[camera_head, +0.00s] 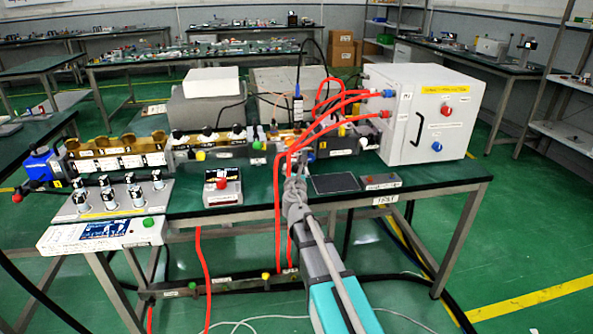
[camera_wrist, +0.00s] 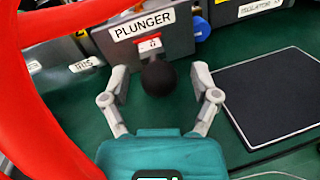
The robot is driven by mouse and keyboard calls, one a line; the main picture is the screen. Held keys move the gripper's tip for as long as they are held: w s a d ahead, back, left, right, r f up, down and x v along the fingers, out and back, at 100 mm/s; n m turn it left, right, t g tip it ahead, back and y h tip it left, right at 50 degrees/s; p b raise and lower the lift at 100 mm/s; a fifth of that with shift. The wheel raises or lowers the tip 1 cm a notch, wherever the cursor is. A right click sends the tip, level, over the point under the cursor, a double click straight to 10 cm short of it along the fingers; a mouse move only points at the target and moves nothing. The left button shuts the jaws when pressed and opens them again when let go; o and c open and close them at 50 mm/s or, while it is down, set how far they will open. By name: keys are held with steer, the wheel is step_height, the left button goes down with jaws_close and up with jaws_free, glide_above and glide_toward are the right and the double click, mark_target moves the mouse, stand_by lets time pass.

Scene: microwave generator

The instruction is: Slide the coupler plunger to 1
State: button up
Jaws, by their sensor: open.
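The coupler plunger unit (camera_wrist: 150,32) is a grey box with a white "PLUNGER" label at the top middle of the wrist view. Below the label is a small red-framed white scale. A round black knob (camera_wrist: 158,77) sticks out below the scale towards me. My gripper (camera_wrist: 160,82) is open, with one finger on each side of the knob. I see gaps between the fingers and the knob.
A thick red hose (camera_wrist: 40,100) curves close along the left of the wrist view. A flat black pad (camera_wrist: 275,95) lies right of my gripper. A white cabinet (camera_head: 415,115) stands on the right of the table (camera_head: 260,205).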

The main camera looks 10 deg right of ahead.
steer(key=shift+s, duration=0.15)
steer(key=s+a, duration=0.2)
steer(key=s, duration=0.9)
steer(key=shift+s+a, duration=0.2)
steer(key=shift+s, duration=0.05)
steer(key=shift+d, duration=0.1)
steer(key=s+d+f+m+g+h, duration=0.2)
steer(key=s+d+f+m+g, duration=0.3)
steer(key=m, duration=0.5)
steer(key=s+d+f+m+g+h, duration=0.1)
steer(key=s+d+f+m+g, duration=0.2)
steer(key=d+f+m+g, duration=0.55)
steer(key=s+a+f+m+g+y, duration=0.4)
steer(key=s+a+m+y, duration=0.2)
steer(key=s+a+m, duration=0.6)
step_height(320, 180, up, 24)
steer(key=p, duration=2.4)
steer(key=shift+w+d+f+m+p, duration=0.25)
steer(key=shift+w+d+m+p, duration=0.1)
steer(key=shift+d+m, duration=0.1)
